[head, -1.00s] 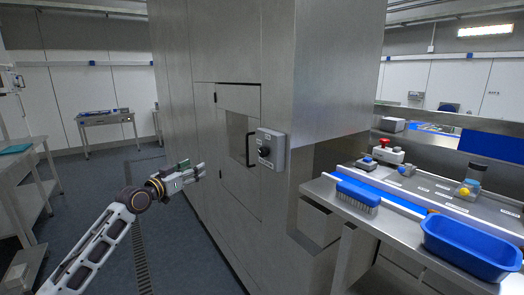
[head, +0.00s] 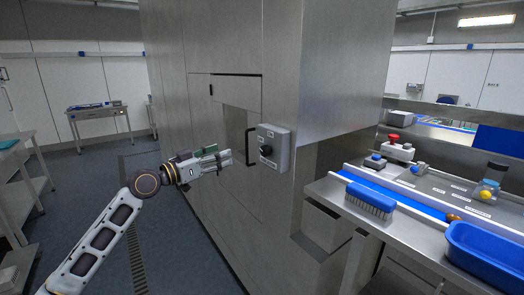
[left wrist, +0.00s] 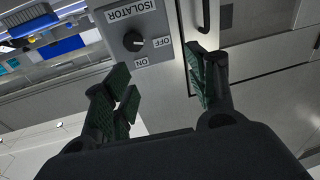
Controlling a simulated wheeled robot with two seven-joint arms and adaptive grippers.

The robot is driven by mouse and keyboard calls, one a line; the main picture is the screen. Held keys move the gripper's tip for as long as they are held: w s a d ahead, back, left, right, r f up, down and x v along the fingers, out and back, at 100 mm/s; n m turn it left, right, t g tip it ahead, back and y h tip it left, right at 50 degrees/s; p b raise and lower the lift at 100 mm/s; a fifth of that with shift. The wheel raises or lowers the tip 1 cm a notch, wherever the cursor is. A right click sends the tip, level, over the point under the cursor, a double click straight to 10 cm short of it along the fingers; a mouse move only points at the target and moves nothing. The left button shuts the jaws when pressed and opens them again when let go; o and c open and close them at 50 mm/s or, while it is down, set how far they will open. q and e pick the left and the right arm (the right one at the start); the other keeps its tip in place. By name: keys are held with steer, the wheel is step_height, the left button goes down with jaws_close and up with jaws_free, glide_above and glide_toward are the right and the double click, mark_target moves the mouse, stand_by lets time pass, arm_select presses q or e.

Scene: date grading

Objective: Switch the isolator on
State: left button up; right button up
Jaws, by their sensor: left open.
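The isolator (head: 273,147) is a grey box with a black rotary knob (head: 265,151), mounted on the steel cabinet right of a door handle. In the left wrist view the isolator (left wrist: 155,20) appears upside down, lettered ISOLATOR, OFF and ON. Its knob (left wrist: 133,41) has a white pointer mark that appears turned towards OFF. My left gripper (head: 228,160) is open and empty, left of the isolator and apart from it. In the left wrist view the green-padded fingers of my left gripper (left wrist: 163,78) are spread below the knob. My right gripper is out of view.
The steel cabinet (head: 345,60) has a black door handle (head: 250,146) close to my left gripper. A steel bench (head: 335,190) at right carries a blue brush (head: 370,199) and a blue bin (head: 488,250).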

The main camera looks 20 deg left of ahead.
mark_target(263, 151)
arm_select(q)
steer(key=d, duration=0.1)
steer(key=s+d+m+g+h, duration=0.1)
steer(key=m, duration=0.1)
steer(key=shift+s+d+f+g, duration=0.15)
steer(key=shift+d+f+g, duration=0.25)
stand_by(0.5)
steer(key=p+x, duration=0.1)
steer(key=x, duration=0.3)
steer(key=p+x, duration=0.2)
steer(key=x, duration=0.2)
steer(key=p+x, duration=0.1)
steer(key=x, duration=0.3)
steer(key=shift+d+r+p, duration=0.15)
steer(key=shift+r+p, duration=0.15)
steer(key=shift+p, duration=0.1)
steer(key=shift+x, duration=0.85)
steer(key=shift+s+f, duration=0.1)
steer(key=shift+f, duration=0.05)
